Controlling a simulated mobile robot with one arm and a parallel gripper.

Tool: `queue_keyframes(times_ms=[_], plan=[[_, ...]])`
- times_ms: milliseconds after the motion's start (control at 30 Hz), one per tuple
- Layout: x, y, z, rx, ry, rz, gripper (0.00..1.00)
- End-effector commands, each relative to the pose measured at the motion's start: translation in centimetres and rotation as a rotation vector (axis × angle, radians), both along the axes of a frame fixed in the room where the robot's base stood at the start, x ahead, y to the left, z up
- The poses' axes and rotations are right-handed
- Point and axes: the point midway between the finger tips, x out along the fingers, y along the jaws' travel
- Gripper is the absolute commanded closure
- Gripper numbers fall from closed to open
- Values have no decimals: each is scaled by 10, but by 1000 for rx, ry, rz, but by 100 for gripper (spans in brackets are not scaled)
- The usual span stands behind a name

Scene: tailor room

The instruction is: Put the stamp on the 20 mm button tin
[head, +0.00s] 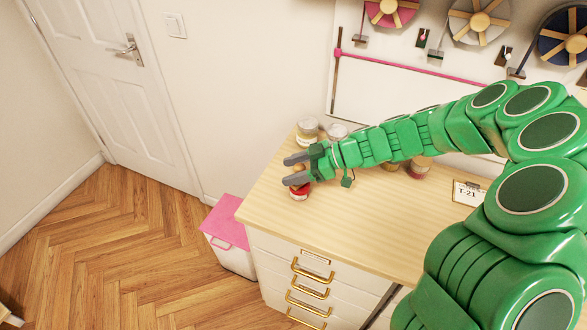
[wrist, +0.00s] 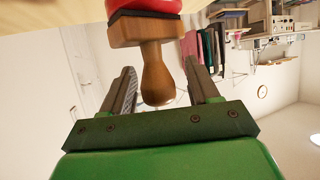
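The stamp (wrist: 154,72) has a wooden base and a turned wooden handle. In the wrist view, which is upside down, its dark underside appears to rest on a red lid (wrist: 150,5). The handle lies between the fingers of my gripper (wrist: 158,85), with a gap on both sides, so the gripper is open. In the head view my gripper (head: 286,170) is at the left end of the counter, just above a red-topped tin (head: 299,193). The stamp mostly hides behind the fingers there. No size label on the tin is readable.
More tins stand behind my arm: a yellowish one (head: 307,131), a pale one (head: 337,132), and a reddish one (head: 419,168). A T-21 card (head: 467,193) lies on the counter (head: 340,228). A pink-lidded bin (head: 228,235) stands left of the drawers. The front counter is clear.

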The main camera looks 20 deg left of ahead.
Motion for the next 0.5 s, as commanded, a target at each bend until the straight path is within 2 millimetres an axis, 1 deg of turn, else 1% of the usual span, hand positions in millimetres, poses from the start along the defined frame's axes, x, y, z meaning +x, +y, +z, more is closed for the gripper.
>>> queue_keyframes(times_ms=[300,367,500], plan=[[0,0,3,0,0,0,40],[2,-5,6,2,-1,-1,40],[10,-22,15,1,-1,-3,40]])
